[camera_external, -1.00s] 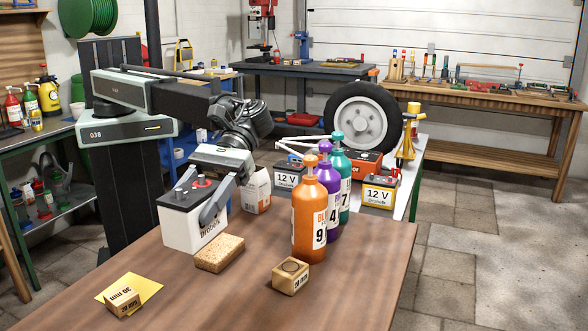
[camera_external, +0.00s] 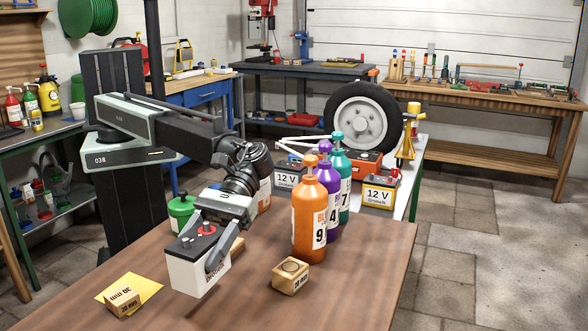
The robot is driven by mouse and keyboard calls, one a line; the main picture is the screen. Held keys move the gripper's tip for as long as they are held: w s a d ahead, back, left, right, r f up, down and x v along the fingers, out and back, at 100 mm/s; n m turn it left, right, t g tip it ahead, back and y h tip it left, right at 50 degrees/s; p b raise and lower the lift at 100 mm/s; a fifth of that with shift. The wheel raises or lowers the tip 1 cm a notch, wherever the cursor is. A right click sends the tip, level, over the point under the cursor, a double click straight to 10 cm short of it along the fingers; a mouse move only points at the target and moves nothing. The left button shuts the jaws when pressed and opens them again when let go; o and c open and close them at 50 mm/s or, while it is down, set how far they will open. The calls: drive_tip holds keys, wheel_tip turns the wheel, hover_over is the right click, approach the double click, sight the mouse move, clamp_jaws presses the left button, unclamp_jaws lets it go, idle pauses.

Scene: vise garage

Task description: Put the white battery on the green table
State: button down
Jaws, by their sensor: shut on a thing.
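The white battery (camera_external: 190,279) has a black top with a red terminal. My gripper (camera_external: 203,240) is shut on it from above, one finger on each side. The battery is over the brown table (camera_external: 340,290); I cannot tell whether its bottom touches the wood. No plainly green tabletop shows. A bench with green legs and a dark top (camera_external: 38,135) stands at the left. A pale table (camera_external: 412,158) with a green leg stands behind the bottles and carries a tyre and other batteries.
An orange bottle (camera_external: 310,215), a purple bottle (camera_external: 329,180) and a teal bottle (camera_external: 341,160) stand right of my gripper. A wooden block (camera_external: 291,277) is at front centre. Another block (camera_external: 122,301) lies on yellow paper (camera_external: 148,287).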

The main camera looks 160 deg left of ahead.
drive_tip(key=shift+f+b, duration=2.1)
drive_tip(key=shift+f, duration=0.6)
drive_tip(key=shift+r, duration=0.2)
drive_tip(key=shift+f, duration=0.15)
drive_tip(key=shift+c, duration=2.1)
unclamp_jaws()
